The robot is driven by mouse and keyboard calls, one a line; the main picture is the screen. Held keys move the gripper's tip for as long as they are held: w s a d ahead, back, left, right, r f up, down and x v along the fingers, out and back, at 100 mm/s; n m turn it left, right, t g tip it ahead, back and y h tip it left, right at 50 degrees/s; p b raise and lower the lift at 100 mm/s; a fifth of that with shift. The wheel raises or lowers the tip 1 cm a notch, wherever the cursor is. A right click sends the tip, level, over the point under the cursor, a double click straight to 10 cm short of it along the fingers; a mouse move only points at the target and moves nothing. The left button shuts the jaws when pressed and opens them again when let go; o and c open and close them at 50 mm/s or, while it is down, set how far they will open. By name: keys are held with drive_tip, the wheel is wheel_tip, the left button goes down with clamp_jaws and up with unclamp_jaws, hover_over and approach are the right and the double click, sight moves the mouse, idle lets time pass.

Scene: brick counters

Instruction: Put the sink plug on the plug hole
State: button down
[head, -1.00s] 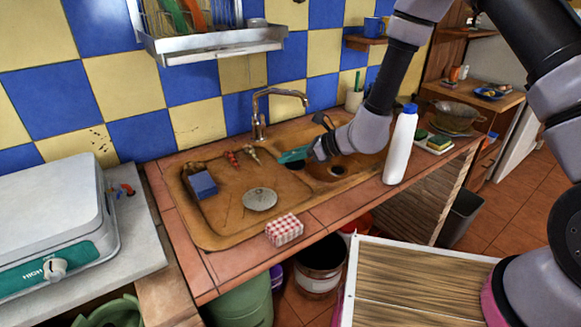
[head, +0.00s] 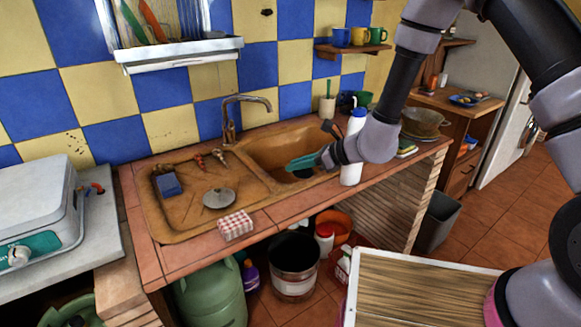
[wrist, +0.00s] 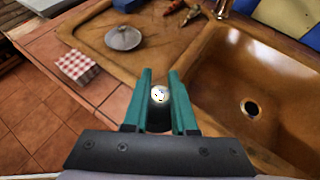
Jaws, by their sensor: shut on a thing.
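My gripper (head: 303,163) has teal fingers and is over the front part of the brown sink basin (head: 262,150). In the wrist view my gripper (wrist: 160,88) is closed around the sink plug (wrist: 158,96), which shows a shiny pale top and a dark body between the fingers. The plug hole (wrist: 250,107) is a dark opening with a metal ring in the basin floor, to the right of the fingers and apart from the plug. In the head view a dark round spot lies just under the fingers; I cannot tell plug from hole there.
The drainboard left of the basin holds a grey round lid (head: 219,198), a blue sponge (head: 168,184) and small red-tipped items. A white bottle (head: 354,150) stands right of the basin beside my arm. The tap (head: 229,120) rises behind.

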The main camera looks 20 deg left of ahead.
drive_tip(key=w+d+r+m+t+h, duration=0.2)
drive_tip(key=w+d+r+m+t, duration=0.1)
drive_tip(key=d, duration=1.2)
drive_tip(key=w+d+r+m+t+h, duration=0.3)
drive_tip(key=w+d+r+m, duration=0.2)
drive_tip(key=d, duration=1)
drive_tip(key=w+d+r+m+t+h, duration=0.3)
drive_tip(key=w+d+r, duration=0.4)
drive_tip(key=d, duration=0.8)
drive_tip(key=w+m, duration=0.1)
drive_tip(key=w, duration=0.2)
drive_tip(key=shift+d+r+m+t, duration=0.25)
drive_tip(key=shift+r+m+t, duration=0.05)
drive_tip(key=shift+r, duration=0.05)
drive_tip(key=shift+w, duration=0.2)
